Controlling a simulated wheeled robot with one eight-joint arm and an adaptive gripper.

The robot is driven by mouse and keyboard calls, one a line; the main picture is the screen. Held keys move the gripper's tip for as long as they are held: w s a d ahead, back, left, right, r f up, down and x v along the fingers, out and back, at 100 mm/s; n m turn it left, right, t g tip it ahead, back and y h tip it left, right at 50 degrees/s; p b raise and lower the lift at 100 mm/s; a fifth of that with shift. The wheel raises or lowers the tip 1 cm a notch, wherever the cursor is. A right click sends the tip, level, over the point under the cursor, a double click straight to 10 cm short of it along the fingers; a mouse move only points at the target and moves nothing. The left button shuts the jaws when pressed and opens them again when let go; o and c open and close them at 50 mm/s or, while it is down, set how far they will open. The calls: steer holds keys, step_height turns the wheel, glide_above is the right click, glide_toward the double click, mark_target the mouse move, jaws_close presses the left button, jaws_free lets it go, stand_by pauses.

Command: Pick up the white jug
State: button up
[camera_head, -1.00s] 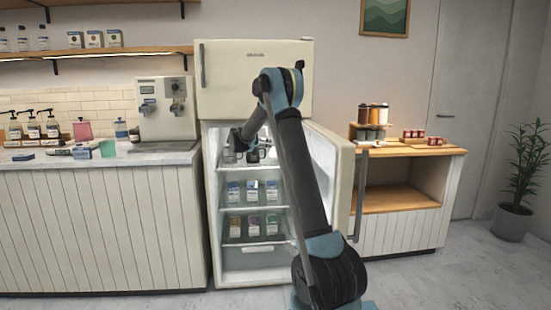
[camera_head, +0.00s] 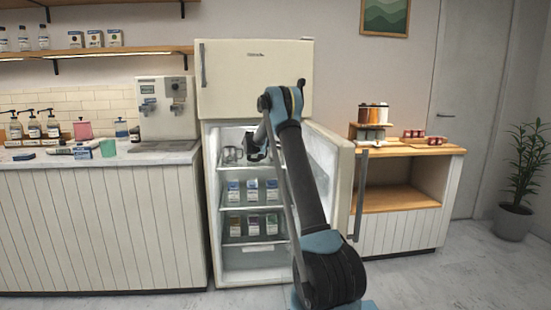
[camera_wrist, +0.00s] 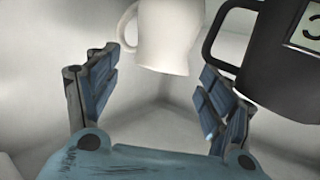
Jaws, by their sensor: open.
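The white jug (camera_wrist: 170,38) is at the top centre of the wrist view, its handle on its left side and its rim cut off by the frame. My gripper (camera_wrist: 156,64) is open, with one blue-padded finger on each side below the jug. Nothing is between the pads near my palm. Whether the fingertips reach around the jug I cannot tell. In the head view my gripper (camera_head: 254,150) is inside the open fridge at the top shelf. The white jug cannot be made out there.
A black jug (camera_wrist: 275,50) with a pale label stands close to the right finger. Glassy or metal vessels (camera_head: 231,154) are on the top shelf, left of my gripper. Cartons (camera_head: 252,191) fill the lower shelves. The open fridge door (camera_head: 343,185) stands right of my arm.

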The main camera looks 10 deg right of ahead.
steer(key=shift+x, duration=1.5)
steer(key=shift+s, duration=0.1)
jaws_close()
steer(key=shift+r, duration=0.15)
